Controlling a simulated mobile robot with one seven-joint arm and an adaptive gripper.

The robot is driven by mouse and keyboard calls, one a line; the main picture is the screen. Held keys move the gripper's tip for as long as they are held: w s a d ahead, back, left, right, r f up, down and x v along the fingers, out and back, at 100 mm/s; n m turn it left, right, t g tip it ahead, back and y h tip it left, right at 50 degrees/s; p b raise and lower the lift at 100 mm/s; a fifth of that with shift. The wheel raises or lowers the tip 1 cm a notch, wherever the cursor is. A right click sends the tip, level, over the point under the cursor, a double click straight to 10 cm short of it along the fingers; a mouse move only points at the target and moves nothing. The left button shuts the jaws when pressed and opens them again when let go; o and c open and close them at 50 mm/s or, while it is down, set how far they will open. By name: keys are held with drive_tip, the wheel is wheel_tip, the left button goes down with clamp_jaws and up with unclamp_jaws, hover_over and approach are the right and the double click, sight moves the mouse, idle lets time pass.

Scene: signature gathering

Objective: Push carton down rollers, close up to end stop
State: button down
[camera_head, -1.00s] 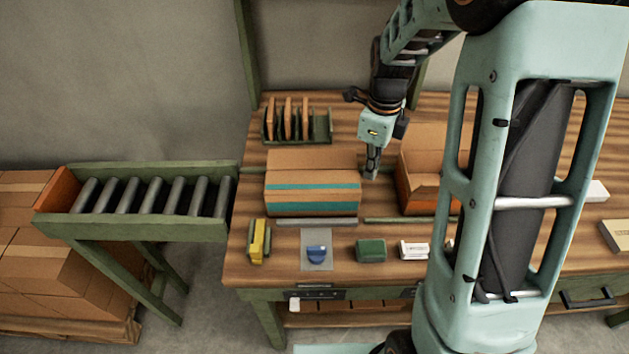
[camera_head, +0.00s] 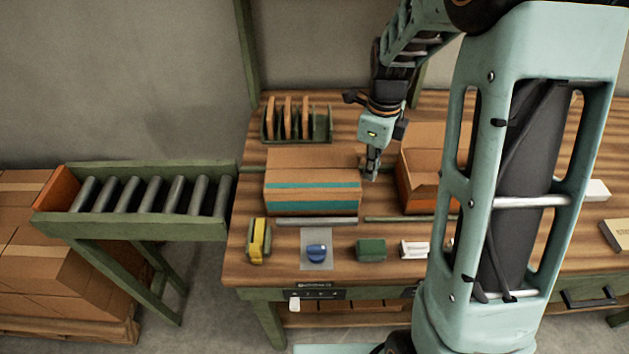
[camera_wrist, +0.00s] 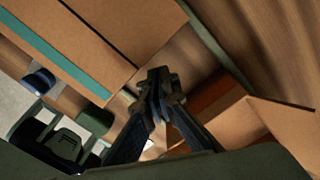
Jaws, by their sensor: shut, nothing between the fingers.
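A closed cardboard carton (camera_head: 312,163) with a teal stripe sits on the workbench, left of my gripper. My gripper (camera_head: 371,174) points down at the carton's right side, shut and empty. I cannot tell whether it touches the carton. The carton also shows at upper left in the wrist view (camera_wrist: 115,30), with the shut fingers (camera_wrist: 158,82) beside it. The roller conveyor (camera_head: 152,196) stands left of the bench, its rollers bare. An orange end stop (camera_head: 57,189) closes its far left end.
An open carton (camera_head: 418,165) stands close on the right of my gripper. A divider rack (camera_head: 298,127) stands behind the carton. A yellow item (camera_head: 258,240), blue stamp (camera_head: 317,252), green block (camera_head: 371,250) and white box (camera_head: 414,249) lie in front. Stacked cartons (camera_head: 40,280) stand below the conveyor.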

sight(283, 178)
drive_tip(key=shift+f+b, duration=0.75)
drive_tip(key=shift+f, duration=0.65)
drive_tip(key=shift+a+p, duration=1.35)
drive_tip(key=shift+a, duration=8.7)
drive_tip(key=a+p, duration=0.3)
drive_tip(key=a, duration=1.7)
drive_tip(key=shift+p, duration=0.4)
drive_tip(key=shift+w, duration=0.1)
